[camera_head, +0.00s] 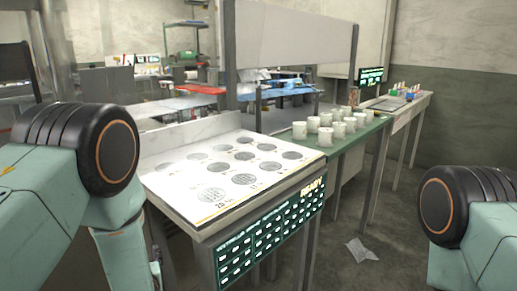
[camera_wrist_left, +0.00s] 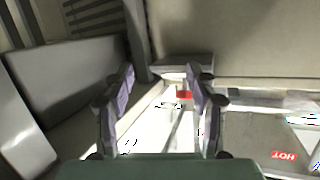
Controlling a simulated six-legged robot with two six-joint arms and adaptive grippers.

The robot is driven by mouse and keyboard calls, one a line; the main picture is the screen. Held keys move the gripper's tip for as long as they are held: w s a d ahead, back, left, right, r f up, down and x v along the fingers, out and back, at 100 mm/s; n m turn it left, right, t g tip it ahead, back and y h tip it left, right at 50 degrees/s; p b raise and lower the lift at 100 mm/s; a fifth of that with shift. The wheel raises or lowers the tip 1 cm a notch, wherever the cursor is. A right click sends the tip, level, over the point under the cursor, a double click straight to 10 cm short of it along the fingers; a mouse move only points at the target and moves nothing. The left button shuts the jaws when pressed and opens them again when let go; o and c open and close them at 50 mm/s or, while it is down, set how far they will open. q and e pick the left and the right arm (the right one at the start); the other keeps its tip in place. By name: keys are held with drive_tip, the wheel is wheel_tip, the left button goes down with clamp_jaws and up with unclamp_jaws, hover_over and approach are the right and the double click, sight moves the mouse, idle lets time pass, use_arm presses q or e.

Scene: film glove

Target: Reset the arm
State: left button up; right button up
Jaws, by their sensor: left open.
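My left gripper (camera_wrist_left: 158,95) shows in the left wrist view with its two purple-grey fingers spread apart. It is open, and nothing is between the fingers. In the head view my left arm comes in at the left and my right arm at the lower right. Neither gripper can be made out clearly in the head view.
A white panel with round dark grilles (camera_head: 190,178) stands ahead, with a lit control board (camera_head: 270,235) on its front. Several white cups (camera_head: 325,136) stand on a green table (camera_head: 338,148) behind it. A crumpled sheet (camera_head: 361,250) lies on the open floor at right.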

use_arm(q)
drive_tip(key=s+d+f+m+g+h, duration=0.1)
drive_tip(key=s+d+f+g+h, duration=0.25)
drive_tip(key=s+f, duration=0.45)
drive_tip(key=s+d+f+m+g+h, duration=0.2)
drive_tip(key=s+f+g, duration=0.2)
drive_tip(key=s+f, duration=0.4)
drive_tip(key=s+d+f+g+h, duration=0.1)
drive_tip(key=s+g, duration=0.1)
drive_tip(key=s, duration=0.9)
drive_tip(key=s+d+f+m+g+h, duration=0.1)
drive_tip(key=s+g, duration=0.2)
drive_tip(key=s, duration=0.8)
drive_tip(key=shift+d+g, duration=0.35)
drive_tip(key=shift+d, duration=0.05)
